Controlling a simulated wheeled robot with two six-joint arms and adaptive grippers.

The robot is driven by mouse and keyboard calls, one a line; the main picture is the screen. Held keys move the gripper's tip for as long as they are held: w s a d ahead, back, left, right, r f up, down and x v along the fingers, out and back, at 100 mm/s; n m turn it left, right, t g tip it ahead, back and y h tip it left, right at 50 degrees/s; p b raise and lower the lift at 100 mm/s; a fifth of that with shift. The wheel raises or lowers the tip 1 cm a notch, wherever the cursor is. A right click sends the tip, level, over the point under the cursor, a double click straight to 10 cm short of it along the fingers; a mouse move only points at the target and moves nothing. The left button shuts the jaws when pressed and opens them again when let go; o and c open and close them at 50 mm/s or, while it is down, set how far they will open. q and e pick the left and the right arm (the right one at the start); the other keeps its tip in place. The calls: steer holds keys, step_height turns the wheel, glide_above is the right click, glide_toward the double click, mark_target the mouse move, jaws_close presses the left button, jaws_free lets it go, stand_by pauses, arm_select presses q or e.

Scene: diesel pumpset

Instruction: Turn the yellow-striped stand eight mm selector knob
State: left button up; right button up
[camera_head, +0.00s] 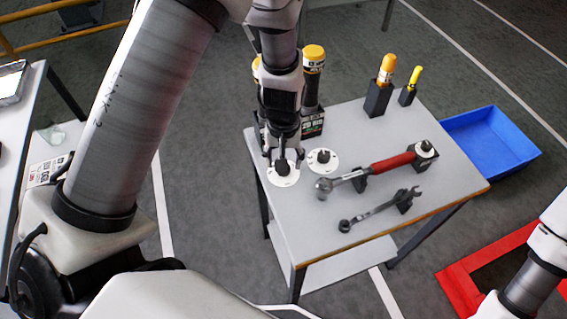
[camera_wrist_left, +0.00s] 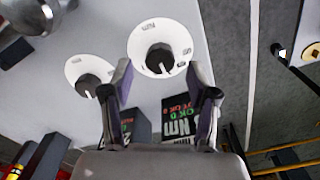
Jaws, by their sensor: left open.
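Two white dials with black knobs lie on the grey table. The left knob (camera_head: 282,167) is under my left gripper (camera_head: 283,155); its dial (camera_head: 278,181) is partly covered. The right knob (camera_head: 323,156) stands clear beside it. In the left wrist view, my left gripper (camera_wrist_left: 161,88) is open, its fingers spread on either side of the nearer knob (camera_wrist_left: 159,59), which has a white pointer line. I cannot tell whether they touch it. The other knob (camera_wrist_left: 89,83) is to the left, partly behind a finger. The dial markings are too small to read. My right gripper is not in view.
Behind the dials stand black tools with yellow caps (camera_head: 313,54) and a display block (camera_head: 313,124). A red-handled wrench (camera_head: 391,163), a dark wrench (camera_head: 377,210) and a knobbed block (camera_head: 424,154) are right. Yellow-handled tools (camera_head: 386,70) stand farther back. A blue bin (camera_head: 492,140) lies beyond.

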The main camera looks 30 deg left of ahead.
arm_select(q)
step_height(320, 180, up, 9)
steer(key=shift+r, duration=0.15)
steer(key=shift+s, duration=0.1)
stand_by(0.3)
